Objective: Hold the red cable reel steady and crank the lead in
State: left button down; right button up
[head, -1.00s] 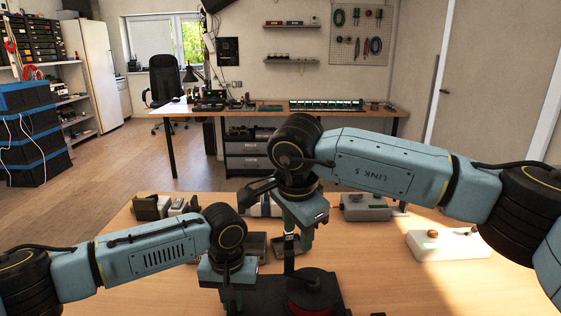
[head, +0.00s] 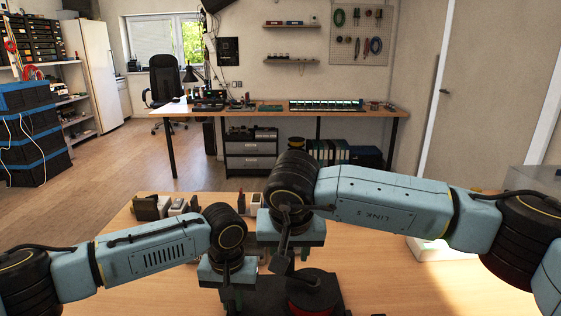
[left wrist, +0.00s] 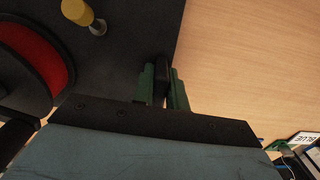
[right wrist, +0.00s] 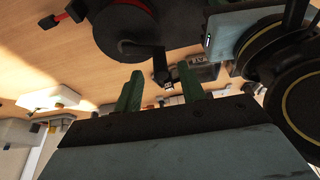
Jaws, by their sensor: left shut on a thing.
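The cable reel (head: 318,284) lies flat on its dark base, with a black flange on top and a red edge below. In the left wrist view its red drum (left wrist: 42,50) is at upper left, with a yellow knob (left wrist: 77,12) on the base. My left gripper (left wrist: 162,76) is shut on a narrow dark part at the base's edge; its exact shape is unclear.
Small devices (head: 178,206) stand along the table's back left. A white box (right wrist: 50,97) shows on the table in the right wrist view. My right forearm covers much of the table's back right. The front right table surface (head: 410,290) is clear. A workbench (head: 270,113) stands farther back.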

aim_at(292, 253)
jog(key=shift+x, duration=2.6)
jog(key=shift+c, duration=0.4)
grip_shut()
pick_arm(q)
jog(key=shift+d, duration=0.15)
pick_arm(e)
jog(key=shift+a, duration=0.1)
jog(key=shift+w+d, duration=0.25)
jog(key=shift+w, duration=0.45)
jog(key=shift+d, duration=0.1)
jog(key=shift+w+d, duration=0.1)
jog(key=shift+w, duration=0.05)
